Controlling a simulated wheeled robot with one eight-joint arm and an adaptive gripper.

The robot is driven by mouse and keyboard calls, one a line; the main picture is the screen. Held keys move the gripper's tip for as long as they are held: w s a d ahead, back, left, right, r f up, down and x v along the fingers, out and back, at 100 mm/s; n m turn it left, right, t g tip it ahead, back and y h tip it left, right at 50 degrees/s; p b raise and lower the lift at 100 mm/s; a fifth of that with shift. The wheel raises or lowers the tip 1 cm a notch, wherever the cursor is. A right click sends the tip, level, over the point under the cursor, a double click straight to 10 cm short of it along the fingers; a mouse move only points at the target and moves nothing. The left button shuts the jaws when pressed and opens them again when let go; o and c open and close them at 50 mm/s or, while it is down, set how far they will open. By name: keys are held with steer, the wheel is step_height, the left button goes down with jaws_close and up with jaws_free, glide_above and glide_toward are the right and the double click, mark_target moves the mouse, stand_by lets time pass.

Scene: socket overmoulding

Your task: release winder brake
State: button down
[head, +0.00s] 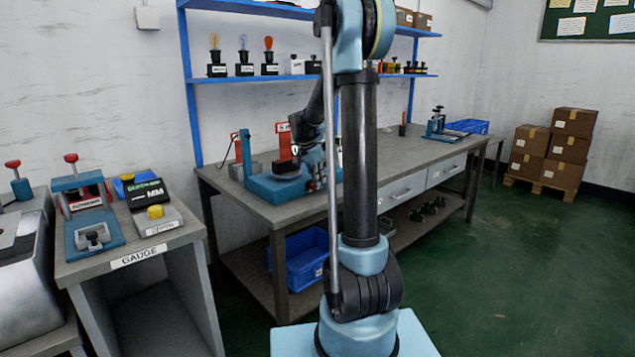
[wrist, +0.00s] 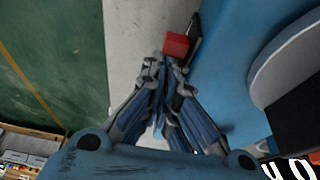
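A blue machine base (head: 262,186), which looks like the winder, stands on the long bench in the head view. It carries a pale disc with a dark block on top. In the wrist view its blue top (wrist: 225,50) and round pale disc (wrist: 290,65) fill the right side. A small red block (wrist: 177,45), perhaps the brake lever's knob, sits beside a dark bar at the base's edge. My gripper (wrist: 162,70) points at it with its fingers drawn together, just short of the red block. I see nothing held.
The grey bench top (head: 395,152) is clear to the right of the machine. A blue hand press (head: 437,124) and a blue bin (head: 467,126) stand farther along. A gauge table (head: 140,262) with fixtures is at the left. A blue crate (head: 305,258) sits below.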

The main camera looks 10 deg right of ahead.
steer(key=v, duration=1.2)
steer(key=shift+f, duration=0.1)
steer(key=s+d+f+n+y, duration=0.1)
steer(key=s+f+n, duration=0.15)
steer(key=s, duration=0.85)
steer(key=s+d+f+n+y, duration=0.15)
steer(key=s+n, duration=0.25)
steer(key=s, duration=0.7)
steer(key=s+a+f+n, duration=0.1)
steer(key=s+f+n, duration=0.4)
steer(key=s+f, duration=0.8)
steer(key=s, duration=0.4)
steer(key=shift+f+y, duration=0.35)
steer(key=shift+n, duration=0.25)
